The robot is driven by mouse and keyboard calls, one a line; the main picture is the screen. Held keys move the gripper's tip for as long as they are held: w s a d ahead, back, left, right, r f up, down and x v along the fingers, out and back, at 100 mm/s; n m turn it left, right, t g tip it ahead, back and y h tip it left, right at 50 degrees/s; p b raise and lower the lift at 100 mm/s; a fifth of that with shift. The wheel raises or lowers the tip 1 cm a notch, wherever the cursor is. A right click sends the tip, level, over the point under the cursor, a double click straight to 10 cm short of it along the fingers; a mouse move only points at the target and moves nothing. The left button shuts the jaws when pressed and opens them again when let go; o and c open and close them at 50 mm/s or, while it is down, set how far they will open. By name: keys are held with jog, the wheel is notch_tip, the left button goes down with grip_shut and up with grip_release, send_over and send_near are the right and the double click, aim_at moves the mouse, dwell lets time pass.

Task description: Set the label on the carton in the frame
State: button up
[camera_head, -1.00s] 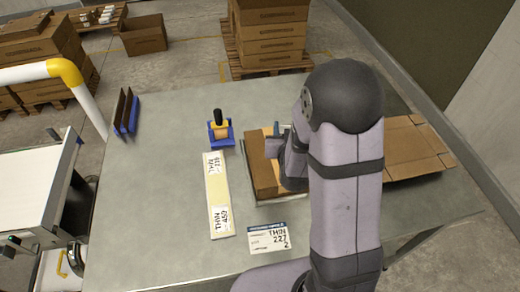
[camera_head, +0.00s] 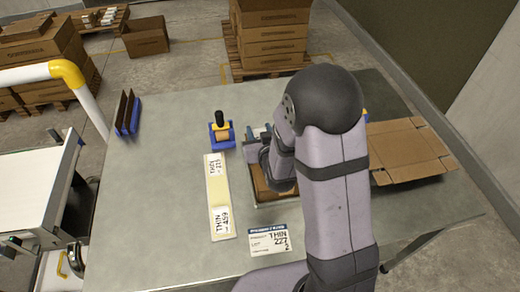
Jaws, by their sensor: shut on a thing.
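The brown carton (camera_head: 266,184) is on the table, in or beside a thin light-edged frame (camera_head: 262,203); my arm covers most of both. A backing strip (camera_head: 217,191) lies left of it, with a printed label at its far end (camera_head: 215,165) and another, reading THIN 459, at its near end (camera_head: 222,221). My gripper (camera_head: 257,134) is over the far left part of the carton, partly behind my arm. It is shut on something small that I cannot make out. I cannot tell whether a label is on the carton.
A printed card (camera_head: 269,241) reading THIN 227 2 lies in front of the carton. A flat cardboard blank (camera_head: 408,150) lies right. Blue-based holders (camera_head: 127,113) stand at the far left. The left tabletop is clear.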

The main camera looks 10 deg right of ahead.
jog(key=shift+f+p, duration=0.45)
jog(key=shift+f, duration=3.4)
jog(key=shift+f+b, duration=0.3)
jog(key=o, duration=1)
jog(key=shift+r, duration=0.1)
jog(key=shift+s+r+p, duration=0.1)
jog(key=shift+r+p, duration=0.15)
jog(key=shift+p, duration=0.1)
